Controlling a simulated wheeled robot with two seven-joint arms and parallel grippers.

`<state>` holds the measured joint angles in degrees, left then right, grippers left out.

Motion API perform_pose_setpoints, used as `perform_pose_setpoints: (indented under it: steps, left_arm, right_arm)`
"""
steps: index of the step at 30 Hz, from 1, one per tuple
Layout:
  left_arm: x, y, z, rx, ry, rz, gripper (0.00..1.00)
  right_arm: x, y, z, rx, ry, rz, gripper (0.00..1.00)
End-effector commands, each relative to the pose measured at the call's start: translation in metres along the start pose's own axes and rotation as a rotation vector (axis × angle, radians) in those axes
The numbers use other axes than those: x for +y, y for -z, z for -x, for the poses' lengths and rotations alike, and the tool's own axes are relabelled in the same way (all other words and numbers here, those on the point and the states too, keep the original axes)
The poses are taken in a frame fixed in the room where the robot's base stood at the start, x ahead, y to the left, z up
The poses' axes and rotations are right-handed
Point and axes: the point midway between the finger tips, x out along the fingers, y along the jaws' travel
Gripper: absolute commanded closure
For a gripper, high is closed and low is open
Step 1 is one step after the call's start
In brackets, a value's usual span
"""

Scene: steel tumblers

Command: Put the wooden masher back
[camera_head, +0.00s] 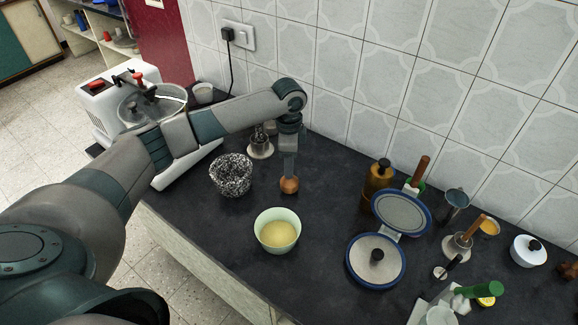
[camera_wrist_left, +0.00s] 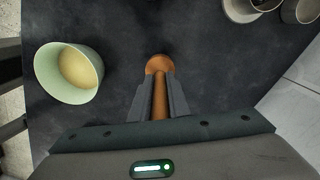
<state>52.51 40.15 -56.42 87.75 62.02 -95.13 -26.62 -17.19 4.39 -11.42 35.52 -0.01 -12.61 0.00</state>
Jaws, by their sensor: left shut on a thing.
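The wooden masher (camera_head: 289,185) is held by my left gripper (camera_head: 289,163), with its rounded brown head hanging down. In the left wrist view, its handle runs between the two fingers (camera_wrist_left: 160,105) and its head (camera_wrist_left: 159,64) sticks out beyond them. I cannot tell whether the head touches the counter. A pale green bowl (camera_head: 290,220) with a yellow mass in it stands in front of the masher; it also shows at left in the left wrist view (camera_wrist_left: 95,92). My right gripper is not in view.
A speckled bowl (camera_head: 231,175) stands left of the masher, and a round pale stand (camera_head: 261,150) behind it. A blue-rimmed scale-like object (camera_head: 372,278), an amber bottle (camera_head: 377,187) and wooden-handled tools (camera_head: 421,170) are to the right. The dark counter (camera_head: 325,195) is clear between.

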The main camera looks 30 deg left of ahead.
Motion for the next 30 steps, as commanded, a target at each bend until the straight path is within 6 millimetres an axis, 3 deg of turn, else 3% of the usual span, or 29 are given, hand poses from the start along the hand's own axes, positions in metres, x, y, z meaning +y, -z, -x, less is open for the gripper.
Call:
perform_pose_setpoints:
  steps: [4, 16, 17, 18, 30]
  left_arm:
    - [0.0, 0.0, -0.011, -0.001, 0.0, -0.001, 1.0]
    - [0.0, 0.0, -0.014, 0.001, 0.001, -0.001, 1.0]
    - [0.0, 0.0, -0.014, 0.001, 0.001, -0.001, 0.78]
    - [0.0, 0.0, -0.014, 0.001, 0.001, -0.001, 0.68]
    - [0.0, 0.0, -0.012, 0.0, 0.002, -0.001, 0.66]
  right_arm:
    - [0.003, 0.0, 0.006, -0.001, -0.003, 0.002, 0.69]
    - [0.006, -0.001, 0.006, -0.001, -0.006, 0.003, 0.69]
    - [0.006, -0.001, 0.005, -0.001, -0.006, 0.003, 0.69]
    - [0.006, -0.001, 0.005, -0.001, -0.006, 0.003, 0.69]
    - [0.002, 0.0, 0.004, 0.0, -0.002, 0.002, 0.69]
